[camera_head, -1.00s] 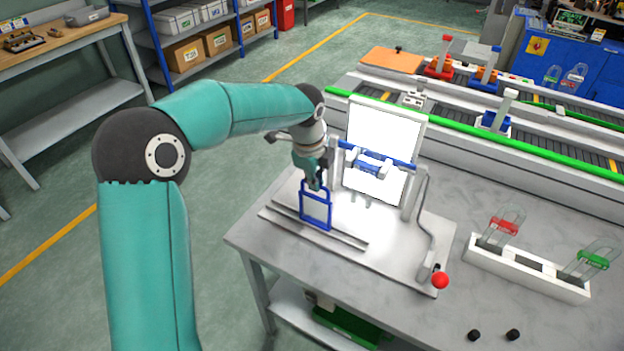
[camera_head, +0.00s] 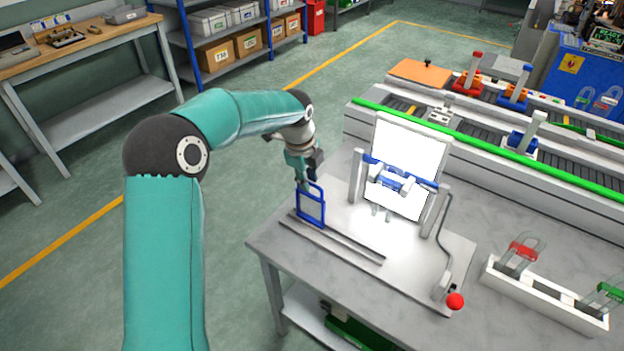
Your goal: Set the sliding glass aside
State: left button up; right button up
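The sliding glass is a pane in a blue frame (camera_head: 311,208). It stands upright toward the left end of a pair of thin rails (camera_head: 352,245) on the grey table. My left gripper (camera_head: 305,185) reaches down to the top of the blue frame and appears shut on its upper part; the fingertips are small and partly hidden. To the right of the glass is a bright white panel (camera_head: 408,150) with a blue crossbar (camera_head: 397,179) in front. My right gripper is not in view.
A white rack (camera_head: 545,298) holds red-clipped and green-clipped clear pieces. A conveyor with a green edge (camera_head: 490,150) runs behind. Open floor lies left of the table (camera_head: 268,238).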

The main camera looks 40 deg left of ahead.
pick_arm(q)
jog(key=shift+o, duration=0.4)
jog(key=shift+d+r, duration=0.1)
jog(key=shift+d, duration=0.05)
notch_tip(320, 180, up, 12)
jog(key=s, duration=0.2)
jog(key=shift+f, duration=0.2)
jog(key=shift+s, duration=0.1)
